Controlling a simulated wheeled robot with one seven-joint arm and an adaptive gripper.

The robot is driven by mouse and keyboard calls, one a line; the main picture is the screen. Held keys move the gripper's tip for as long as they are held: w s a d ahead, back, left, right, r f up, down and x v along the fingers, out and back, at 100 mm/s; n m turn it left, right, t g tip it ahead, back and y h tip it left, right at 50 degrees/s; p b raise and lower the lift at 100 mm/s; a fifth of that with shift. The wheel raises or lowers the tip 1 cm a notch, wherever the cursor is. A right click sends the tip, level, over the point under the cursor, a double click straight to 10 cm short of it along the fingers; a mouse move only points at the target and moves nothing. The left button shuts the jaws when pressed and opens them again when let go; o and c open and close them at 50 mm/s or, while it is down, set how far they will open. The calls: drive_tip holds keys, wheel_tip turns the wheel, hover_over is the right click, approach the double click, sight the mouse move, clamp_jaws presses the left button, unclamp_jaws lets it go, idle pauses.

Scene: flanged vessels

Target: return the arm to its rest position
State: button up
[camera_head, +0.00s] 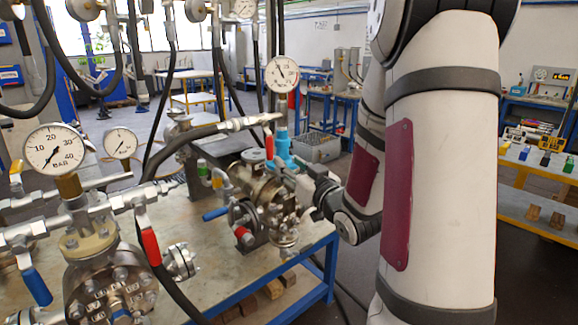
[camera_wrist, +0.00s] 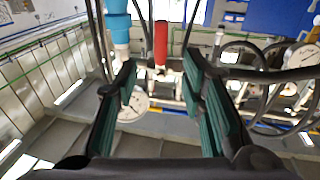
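My arm (camera_head: 440,160) fills the right of the head view and reaches down to the bench. My gripper (camera_head: 287,170) is beside the flanged vessel on the right part of the bench, partly lost among its fittings. In the wrist view my gripper (camera_wrist: 160,85) is open, with its green-padded fingers apart and nothing held between them. A red valve handle (camera_wrist: 160,42) shows just past the fingertips, apart from both pads as far as I can tell. The same kind of red handle (camera_head: 268,143) stands under a gauge in the head view, next to a blue fitting (camera_head: 283,145).
The bench (camera_head: 200,265) carries flanged vessels, hoses and pressure gauges (camera_head: 282,74). A larger vessel (camera_head: 105,285) stands at the front left. A side table (camera_head: 540,165) with small coloured items is at the right. Floor shows between the bench and the side table.

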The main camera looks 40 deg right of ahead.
idle(0.3)
drive_tip(key=s+a+r+g, duration=0.1)
drive_tip(key=s+a+g, duration=0.5)
drive_tip(key=a, duration=0.4)
drive_tip(key=s+a+g+y, duration=0.1)
drive_tip(key=s+a+g, duration=0.3)
drive_tip(key=s+a, duration=0.3)
drive_tip(key=s+a+f+n+g+y, duration=0.1)
drive_tip(key=s+a+g, duration=0.3)
drive_tip(key=s, duration=0.9)
drive_tip(key=a+y, duration=0.1)
drive_tip(key=a, duration=0.2)
drive_tip(key=shift+n, duration=0.3)
drive_tip(key=shift+d, duration=0.1)
